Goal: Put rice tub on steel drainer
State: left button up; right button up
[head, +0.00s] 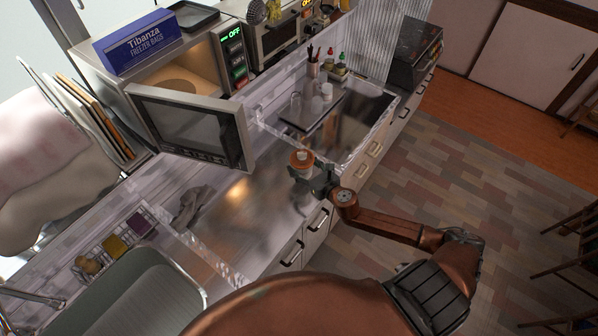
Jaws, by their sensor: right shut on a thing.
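The rice tub appears to be the small round tub (301,157) with an orange-brown top and a pale side. My right gripper (313,178) is shut on it and holds it near the front edge of the steel worktop. The gripper hides the tub's lower part, so I cannot tell whether it touches the surface below. The shiny steel surface (240,213) beside the sink looks like the steel drainer; its middle is bare. My left gripper is not in view.
A microwave (195,125) has its door open over the worktop. A dark tray (293,127) with cups lies beyond a clear raised edge. A grey cloth (190,207) lies along the back. The sink (140,295) is at the lower left.

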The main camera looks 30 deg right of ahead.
jog(key=shift+w+d+f, duration=0.2)
jog(key=shift+w+f, duration=0.5)
jog(key=shift+f, duration=0.05)
jog(key=shift+w+f+b, duration=0.3)
jog(key=shift+f+b, duration=0.1)
notch_tip(320, 180, down, 3)
jog(key=shift+r+b, duration=0.15)
jog(key=shift+b, duration=0.4)
jog(key=shift+d+f, duration=0.1)
jog(key=shift+f, duration=0.1)
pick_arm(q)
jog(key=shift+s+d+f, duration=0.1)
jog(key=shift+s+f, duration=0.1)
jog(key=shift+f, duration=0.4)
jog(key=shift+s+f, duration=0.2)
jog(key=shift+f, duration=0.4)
pick_arm(e)
jog(key=shift+r, duration=0.15)
jog(key=shift+f, duration=0.2)
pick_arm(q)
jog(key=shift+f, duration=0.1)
pick_arm(e)
jog(key=o, duration=1.5)
